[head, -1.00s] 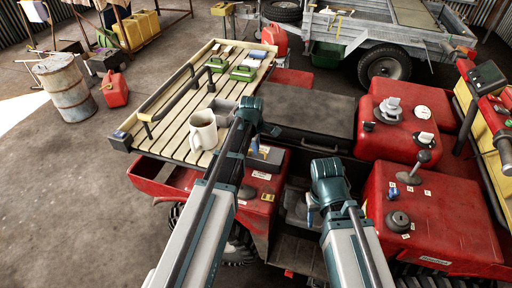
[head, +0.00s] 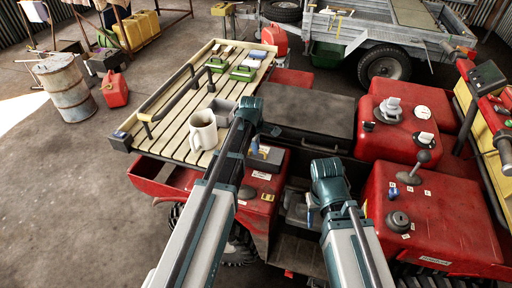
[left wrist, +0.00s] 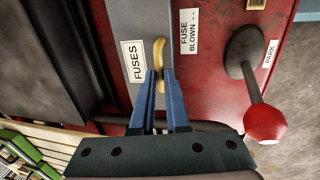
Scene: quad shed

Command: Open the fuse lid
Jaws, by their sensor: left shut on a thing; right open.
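The fuse lid (left wrist: 124,15) is a grey panel on the red bodywork, with a white FUSES label and a small yellow handle (left wrist: 158,50). In the left wrist view the blue fingers of my left gripper (left wrist: 160,78) are shut on the handle. The lid's hinge and near end are hidden or unclear. In the head view the grey lid (head: 268,155) lies just below my left gripper (head: 255,143), whose fingers are mostly covered by its wrist. My right gripper (head: 310,212) is open and empty over the dark footwell.
A lever with a red knob (left wrist: 265,122) stands right of the lid, near a PARK label. Red panels with knobs (head: 385,190) stand to the right.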

